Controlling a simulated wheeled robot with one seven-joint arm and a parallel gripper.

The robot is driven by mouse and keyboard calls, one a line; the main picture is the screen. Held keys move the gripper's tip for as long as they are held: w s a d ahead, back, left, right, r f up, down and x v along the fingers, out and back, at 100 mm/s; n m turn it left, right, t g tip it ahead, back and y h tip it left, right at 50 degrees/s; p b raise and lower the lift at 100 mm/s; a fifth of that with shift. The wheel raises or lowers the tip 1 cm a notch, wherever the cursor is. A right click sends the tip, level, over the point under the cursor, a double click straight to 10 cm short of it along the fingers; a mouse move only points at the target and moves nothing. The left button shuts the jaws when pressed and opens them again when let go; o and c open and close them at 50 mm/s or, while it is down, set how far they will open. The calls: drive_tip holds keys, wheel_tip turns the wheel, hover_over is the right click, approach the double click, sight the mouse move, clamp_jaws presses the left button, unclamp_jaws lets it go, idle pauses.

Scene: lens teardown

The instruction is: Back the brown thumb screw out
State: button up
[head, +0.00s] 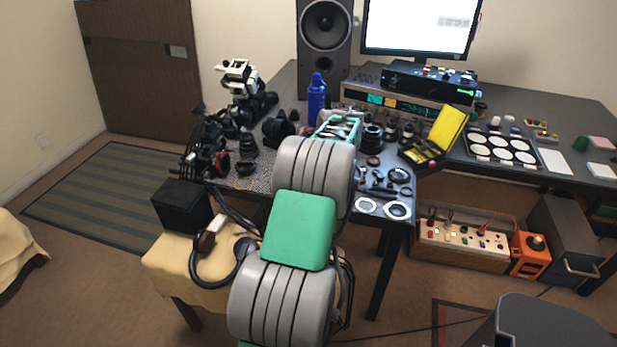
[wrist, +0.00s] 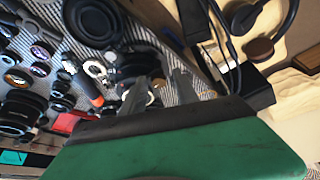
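I cannot pick out the brown thumb screw for certain in either view. The bench (head: 570,128) holds a crowd of dark lens parts and tools, too small to tell apart. In the wrist view, two grey fingers of my gripper (wrist: 161,82) point away from the camera with a gap between them, and nothing shows held there. They are over a striped mat (wrist: 205,88) beside a cluster of metal and dark parts (wrist: 95,72). In the head view my own arm hides the gripper and part of the bench.
A blue bottle (head: 316,98), a speaker (head: 325,30) and a yellow-lidded box (head: 447,128) stand on the bench. A cloth-covered stand (head: 180,262) at the front left carries headphones (head: 244,246) and a black box (head: 182,206).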

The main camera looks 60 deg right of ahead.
drive_tip(key=shift+d, duration=0.1)
drive_tip(key=w+a+r+m+g+h+p, duration=0.3)
drive_tip(key=r+m+g, duration=0.4)
drive_tip(key=m, duration=1.1)
drive_tip(key=w+a+r+n+t, duration=0.2)
drive_tip(key=w+a+n, duration=0.3)
drive_tip(key=a, duration=0.8)
drive_tip(key=w+a+r+n+t+y, duration=0.1)
drive_tip(key=w+a+r+n, duration=0.4)
drive_tip(key=a, duration=0.7)
drive_tip(key=w+t, duration=0.1)
drive_tip(key=w, duration=0.1)
drive_tip(key=shift+w+a+p, duration=0.4)
